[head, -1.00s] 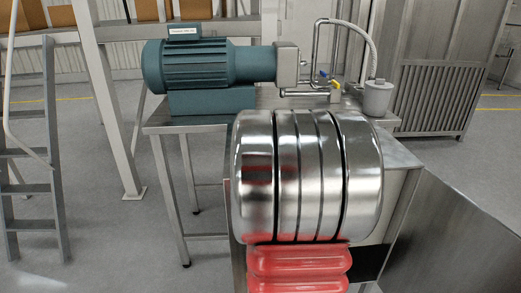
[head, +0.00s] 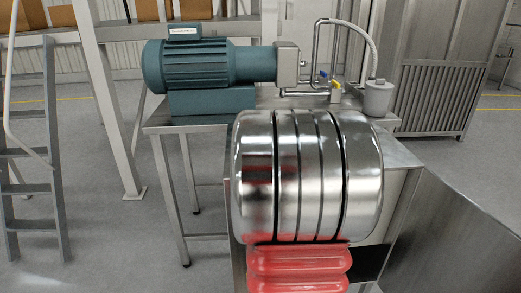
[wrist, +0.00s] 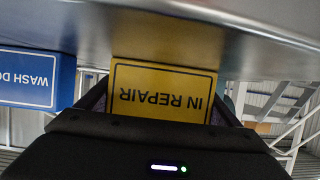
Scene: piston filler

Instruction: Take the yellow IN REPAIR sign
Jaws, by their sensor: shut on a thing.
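The yellow IN REPAIR sign (wrist: 165,92) is in the middle of the wrist view, with its black lettering upside down. My gripper (wrist: 160,108) is shut on it, with one dark finger at each side of the sign. The sign's top part in the picture reaches up to a grey metal surface; I cannot tell whether it touches it. The head view shows neither the sign nor my gripper.
A blue WASH DO... sign (wrist: 28,80) is close on the left in the wrist view. A smooth grey metal surface (wrist: 70,25) spans the top. In the head view, a teal motor (head: 195,67) stands on a steel table, with a ladder (head: 55,150) at left.

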